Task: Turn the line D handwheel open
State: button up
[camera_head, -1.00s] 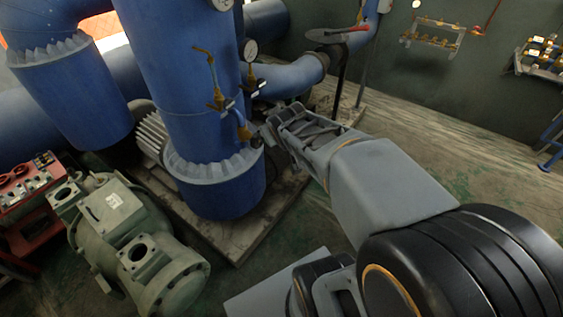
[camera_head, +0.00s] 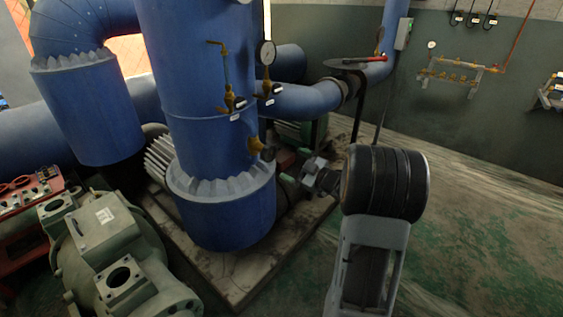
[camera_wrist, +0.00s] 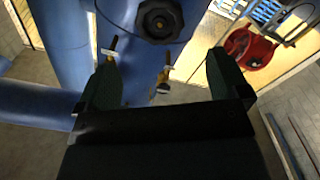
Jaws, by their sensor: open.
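A brass valve (camera_head: 256,146) with a dark handwheel (camera_head: 268,154) sticks out low on the right side of the big blue vertical pipe. In the head view my gripper (camera_head: 300,185) is right of and below the handwheel, partly hidden by my arm.
Two tagged brass valves (camera_head: 233,104) (camera_head: 269,94) and a gauge (camera_head: 266,53) sit higher on the blue pipe (camera_head: 205,75). A green compressor (camera_head: 110,260) stands at front left. The floor at right is clear.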

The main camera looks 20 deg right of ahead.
aim_at(272, 154)
jog(key=x, duration=0.8)
jog(key=shift+f, duration=0.1)
jog(key=c, duration=0.9)
jog(key=shift+f+b, duration=0.1)
jog(key=shift+b, duration=0.35)
jog(key=n+b, duration=0.2)
jog(key=b, duration=0.1)
jog(key=shift+n, duration=0.3)
jog(key=shift+n+b, duration=0.8)
jog(key=shift+b, duration=0.25)
jog(key=shift+n+b, duration=0.3)
jog(key=shift+b, duration=0.15)
